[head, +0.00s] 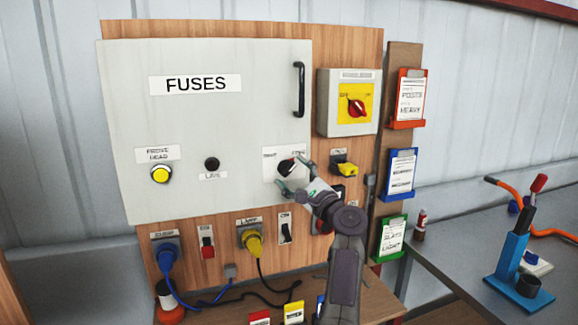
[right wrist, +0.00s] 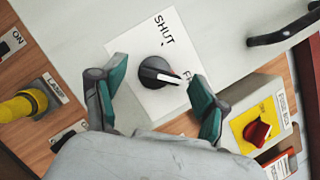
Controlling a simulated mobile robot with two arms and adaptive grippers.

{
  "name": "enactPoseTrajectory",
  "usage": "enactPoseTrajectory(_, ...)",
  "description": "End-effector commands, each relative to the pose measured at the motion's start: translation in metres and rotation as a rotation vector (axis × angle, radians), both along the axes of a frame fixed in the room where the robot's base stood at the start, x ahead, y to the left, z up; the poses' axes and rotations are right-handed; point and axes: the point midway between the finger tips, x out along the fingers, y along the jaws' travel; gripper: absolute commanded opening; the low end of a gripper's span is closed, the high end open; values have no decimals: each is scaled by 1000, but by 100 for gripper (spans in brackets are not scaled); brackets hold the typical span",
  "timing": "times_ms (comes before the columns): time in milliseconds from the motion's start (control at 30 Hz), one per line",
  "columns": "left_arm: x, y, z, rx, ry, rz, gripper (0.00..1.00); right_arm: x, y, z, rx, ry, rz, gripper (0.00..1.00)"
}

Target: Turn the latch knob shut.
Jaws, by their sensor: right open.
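The latch knob (head: 286,167) is a round black knob with a white pointer on a white label plate at the lower right of the grey FUSES door (head: 215,120). In the right wrist view the knob (right wrist: 157,72) points toward the partly hidden label starting with F, away from the word SHUT. My right gripper (head: 293,176) is open just in front of the knob. Its two green-padded fingers stand on either side of the knob, with a visible gap. I cannot tell how far the fingertips are from the door. My left gripper is not in view.
A black door handle (head: 299,88) stands above the knob. A red rotary switch (head: 356,107) on a yellow plate is to the right. Yellow (head: 251,242) and blue (head: 167,255) plugs with cables sit below the door. A grey bench (head: 470,255) is at right.

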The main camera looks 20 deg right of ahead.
Motion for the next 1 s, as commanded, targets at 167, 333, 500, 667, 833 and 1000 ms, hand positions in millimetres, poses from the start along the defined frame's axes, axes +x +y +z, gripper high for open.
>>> enactPoseTrajectory(167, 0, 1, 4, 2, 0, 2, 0, 15, 4, 5, 1, 1, 0, 73)
enactPoseTrajectory(333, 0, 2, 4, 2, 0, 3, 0, 18, 5, 5, -1, 0, -2, 73)
enactPoseTrajectory(500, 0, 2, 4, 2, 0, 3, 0, 18, 5, 5, -1, 0, -2, 73)
enactPoseTrajectory(667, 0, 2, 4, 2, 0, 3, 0, 18, 5, 5, -1, 0, -2, 50)
enactPoseTrajectory(833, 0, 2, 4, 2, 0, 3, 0, 18, 5, 5, -1, 0, -2, 21)
enactPoseTrajectory(1000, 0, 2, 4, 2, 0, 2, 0, 18, 5, 5, -5, -1, -2, 15)
